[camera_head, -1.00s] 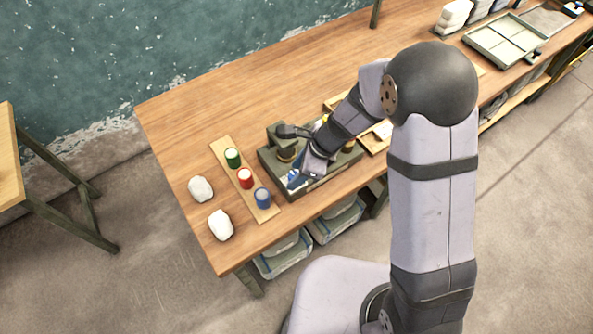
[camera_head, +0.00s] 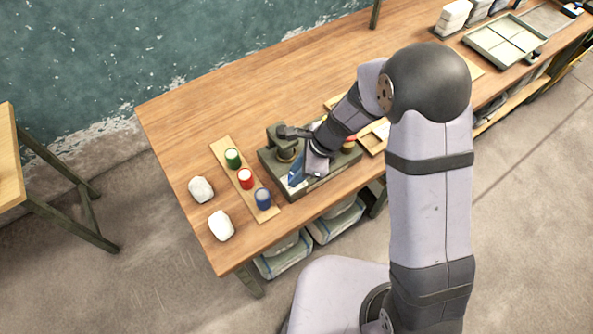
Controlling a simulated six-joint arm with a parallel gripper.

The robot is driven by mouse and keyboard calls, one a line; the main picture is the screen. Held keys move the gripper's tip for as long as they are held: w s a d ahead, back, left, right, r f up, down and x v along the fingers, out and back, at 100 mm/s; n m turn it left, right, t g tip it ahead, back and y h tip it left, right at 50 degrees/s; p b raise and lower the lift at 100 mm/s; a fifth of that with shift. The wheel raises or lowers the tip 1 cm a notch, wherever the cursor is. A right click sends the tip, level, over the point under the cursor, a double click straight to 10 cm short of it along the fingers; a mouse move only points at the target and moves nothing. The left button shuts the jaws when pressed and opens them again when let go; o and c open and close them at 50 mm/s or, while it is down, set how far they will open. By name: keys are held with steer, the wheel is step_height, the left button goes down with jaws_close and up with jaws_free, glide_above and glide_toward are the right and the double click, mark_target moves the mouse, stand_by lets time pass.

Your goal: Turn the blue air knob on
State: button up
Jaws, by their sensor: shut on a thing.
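The blue air knob (camera_head: 296,178) is at the front left of a dark green control box on the wooden table. My gripper (camera_head: 300,173) points down over it and is shut on it. The fingertips are small here, and my wrist hides part of the knob and the box. I cannot tell the knob's exact angle.
The dark green box (camera_head: 318,187) also carries a brass-coloured round part (camera_head: 287,155) and a red-topped part (camera_head: 349,143). A wooden strip (camera_head: 225,155) to its left holds green, red and blue cans. Two white lumps (camera_head: 201,189) lie further left. The table's back left is clear.

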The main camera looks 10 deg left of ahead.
steer(key=n, duration=0.2)
steer(key=n+g+p, duration=0.1)
steer(key=n, duration=0.1)
steer(key=shift+w+a+g+h, duration=0.1)
steer(key=shift+w+g+h, duration=0.1)
steer(key=shift+g+h, duration=0.1)
steer(key=n+g+h, duration=0.1)
steer(key=n, duration=0.3)
steer(key=shift+w+a+n, duration=0.1)
steer(key=shift+w+n, duration=0.05)
steer(key=shift+n, duration=0.25)
steer(key=n+h, duration=0.1)
steer(key=n, duration=0.1)
steer(key=n+g+b, duration=0.1)
steer(key=n, duration=0.1)
steer(key=shift+a+n+h, duration=0.15)
steer(key=shift+n+h, duration=0.15)
steer(key=shift+h, duration=0.1)
steer(key=shift+a+n+h+b, duration=0.1)
steer(key=shift+n+h+b, duration=0.4)
steer(key=shift+n, duration=1.1)
steer(key=o, duration=1)
steer(key=shift+o, duration=0.2)
